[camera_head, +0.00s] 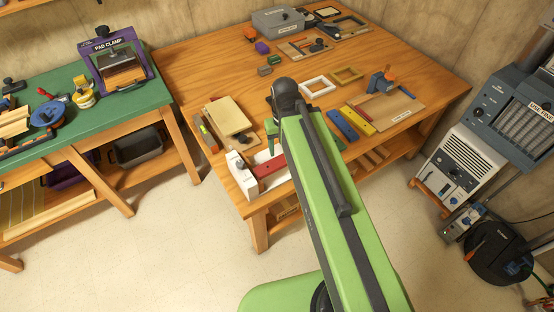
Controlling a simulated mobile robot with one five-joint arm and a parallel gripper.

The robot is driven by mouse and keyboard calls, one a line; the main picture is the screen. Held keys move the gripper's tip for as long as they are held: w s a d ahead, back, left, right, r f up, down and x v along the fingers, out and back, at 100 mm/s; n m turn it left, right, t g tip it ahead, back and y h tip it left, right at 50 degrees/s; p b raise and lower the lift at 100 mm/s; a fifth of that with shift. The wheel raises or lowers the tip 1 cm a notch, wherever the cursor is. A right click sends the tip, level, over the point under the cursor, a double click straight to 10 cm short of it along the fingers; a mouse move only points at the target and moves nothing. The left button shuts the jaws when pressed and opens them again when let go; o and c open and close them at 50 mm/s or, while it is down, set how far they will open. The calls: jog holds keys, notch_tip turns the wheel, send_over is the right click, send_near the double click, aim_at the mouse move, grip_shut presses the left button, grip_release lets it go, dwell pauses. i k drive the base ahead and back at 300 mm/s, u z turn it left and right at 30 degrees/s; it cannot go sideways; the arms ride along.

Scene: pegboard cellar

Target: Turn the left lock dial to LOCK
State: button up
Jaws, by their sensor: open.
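I cannot make out the left lock dial or any LOCK marking for certain. A white block (243,176) at the front left of the wooden bench has a small dark mark on top; I cannot tell if this is a dial. A red bar (269,167) lies beside it to the right, partly behind my green arm. My arm reaches over the front of the bench and ends in a dark joint in this view.
The wooden bench (202,52) also holds a tan board (228,115), blue bar (341,125), yellow bar (357,119), white frame (318,87) and grey box (278,22). A green-topped table (128,101) stands left, grey machines (463,165) right. Open floor (160,235) lies front left.

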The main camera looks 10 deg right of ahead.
aim_at(240, 164)
jog(key=z, duration=1.75)
jog(key=k, duration=1.95)
jog(key=u, duration=1.15)
jog(key=i, duration=1)
